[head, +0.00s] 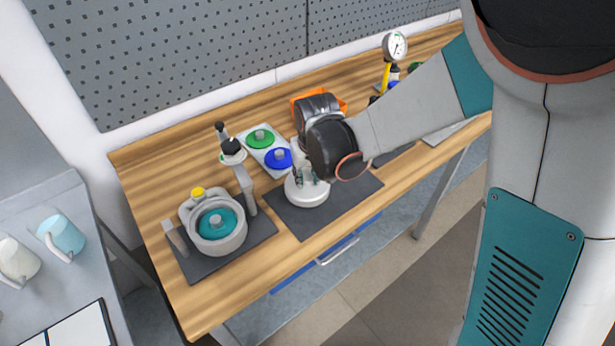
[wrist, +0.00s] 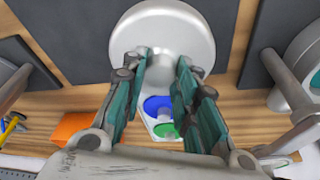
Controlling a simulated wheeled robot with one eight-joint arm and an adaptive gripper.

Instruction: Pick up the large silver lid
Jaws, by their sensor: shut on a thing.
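The large silver lid (head: 306,194) is a round, pale metallic piece over the dark mat in the middle of the bench. My gripper (head: 312,174) reaches down over it from above and is shut on it. In the wrist view the lid (wrist: 165,28) fills the top centre, with the fingertips of my gripper (wrist: 164,60) on either side of its near part. The exact grip point is partly hidden by the fingers. I cannot tell whether the lid is clear of the mat.
A grey drum device (head: 232,238) with a teal centre stands on another dark mat at left. A white plate with a green disc (head: 260,138) and a blue disc (head: 278,158) lies behind the lid. An orange bin (head: 303,96) and a dial gauge (head: 394,46) stand farther back.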

